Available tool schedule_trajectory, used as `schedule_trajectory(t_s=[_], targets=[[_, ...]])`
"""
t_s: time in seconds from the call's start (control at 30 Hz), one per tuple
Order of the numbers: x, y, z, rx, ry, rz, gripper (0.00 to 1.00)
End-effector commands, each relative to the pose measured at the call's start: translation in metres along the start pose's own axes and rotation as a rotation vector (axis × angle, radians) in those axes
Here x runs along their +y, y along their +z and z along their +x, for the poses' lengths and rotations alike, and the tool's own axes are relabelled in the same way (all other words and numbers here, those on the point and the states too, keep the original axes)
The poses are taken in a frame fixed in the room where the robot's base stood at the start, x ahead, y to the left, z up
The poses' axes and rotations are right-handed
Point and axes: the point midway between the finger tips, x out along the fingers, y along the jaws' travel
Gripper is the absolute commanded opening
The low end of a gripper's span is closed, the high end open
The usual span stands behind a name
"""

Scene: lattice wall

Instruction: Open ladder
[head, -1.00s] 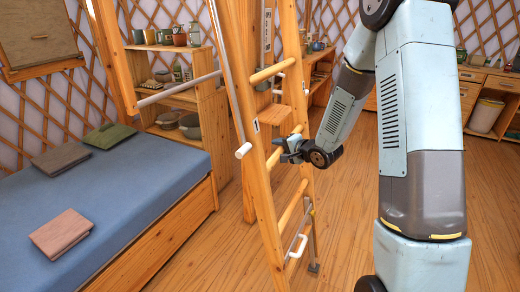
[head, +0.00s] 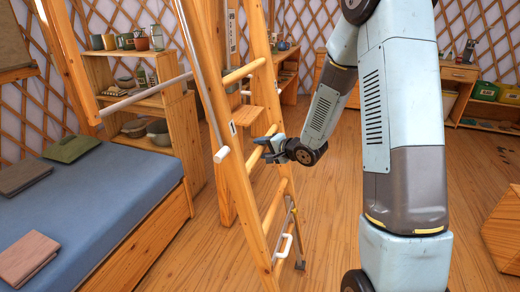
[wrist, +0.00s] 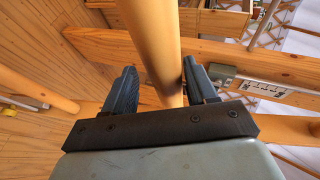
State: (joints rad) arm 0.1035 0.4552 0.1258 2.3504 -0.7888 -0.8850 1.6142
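A wooden ladder (head: 240,178) stands upright in the middle of the head view, leaning slightly, with several round rungs, a grey metal bar and white-capped rods. My gripper (head: 268,145) is at a middle rung, between the ladder's two rails. In the wrist view a round wooden rung (wrist: 153,40) passes between the two fingers of my gripper (wrist: 160,88). The right finger is close against it. A small gap shows between the rung and the left finger, so the fingers are around it but not clearly clamped.
A bed with a blue mattress (head: 95,205) stands left of the ladder. A wooden shelf (head: 185,125) with pots is behind it. Low wooden furniture (head: 456,73) lines the back right. The wooden floor (head: 330,225) is clear between the ladder and my arm.

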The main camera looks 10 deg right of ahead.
Motion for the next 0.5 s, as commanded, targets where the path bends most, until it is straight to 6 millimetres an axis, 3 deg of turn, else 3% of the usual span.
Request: schedule_trajectory(t_s=[0.23, 0.5], targets=[[-0.002, 0.000, -0.012, 0.000, -0.002, -0.001, 0.57], [-0.001, -0.001, -0.062, 0.002, -0.001, -0.002, 0.57]])
